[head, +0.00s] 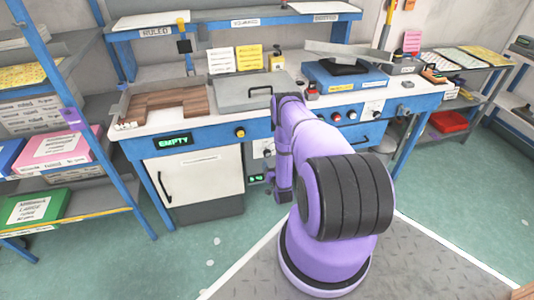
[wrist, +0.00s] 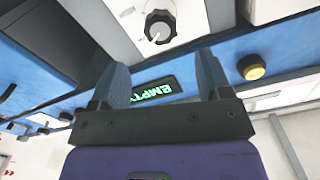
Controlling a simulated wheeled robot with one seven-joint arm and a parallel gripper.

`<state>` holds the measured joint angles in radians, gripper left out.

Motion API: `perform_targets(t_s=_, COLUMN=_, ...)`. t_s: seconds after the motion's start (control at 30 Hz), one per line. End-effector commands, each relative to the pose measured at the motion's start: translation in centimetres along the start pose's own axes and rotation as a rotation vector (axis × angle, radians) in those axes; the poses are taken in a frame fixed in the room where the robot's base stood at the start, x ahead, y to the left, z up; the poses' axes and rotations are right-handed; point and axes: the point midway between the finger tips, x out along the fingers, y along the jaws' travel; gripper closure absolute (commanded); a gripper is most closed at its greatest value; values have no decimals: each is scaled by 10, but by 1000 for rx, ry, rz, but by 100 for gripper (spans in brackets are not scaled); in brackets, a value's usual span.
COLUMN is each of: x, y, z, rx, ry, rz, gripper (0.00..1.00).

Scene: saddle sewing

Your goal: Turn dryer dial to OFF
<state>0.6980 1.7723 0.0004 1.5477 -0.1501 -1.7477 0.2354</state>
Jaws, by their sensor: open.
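A dark dial (wrist: 160,27) with a pale pointer sits on a white panel at the top of the wrist view. Marks around it are too small to read. In the head view, a small dial (head: 266,153) shows on a white panel under the bench, beside my arm; I cannot tell for certain that it is the same one. My gripper (wrist: 160,66) is open and empty, its two dark fingers well apart. In the wrist view the dial appears beyond the fingertips, roughly centred between them, not touched.
A green EMPTY display (head: 173,141) and a yellow button (head: 240,132) are on the blue bench front. A white cabinet (head: 195,178) stands below. Another dial (head: 374,108) and a red button are further right. Shelves (head: 60,140) stand at left; the floor in front is clear.

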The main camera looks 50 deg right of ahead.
Motion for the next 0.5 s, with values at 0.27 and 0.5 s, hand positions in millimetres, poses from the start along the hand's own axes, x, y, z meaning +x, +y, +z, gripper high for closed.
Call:
perform_targets(t_s=0.27, x=50, y=0, z=-1, rx=-1, ry=3, rz=-1, gripper=29)
perform_targets(t_s=0.5, x=79, y=0, z=0, rx=0, ry=1, rz=0, gripper=29)
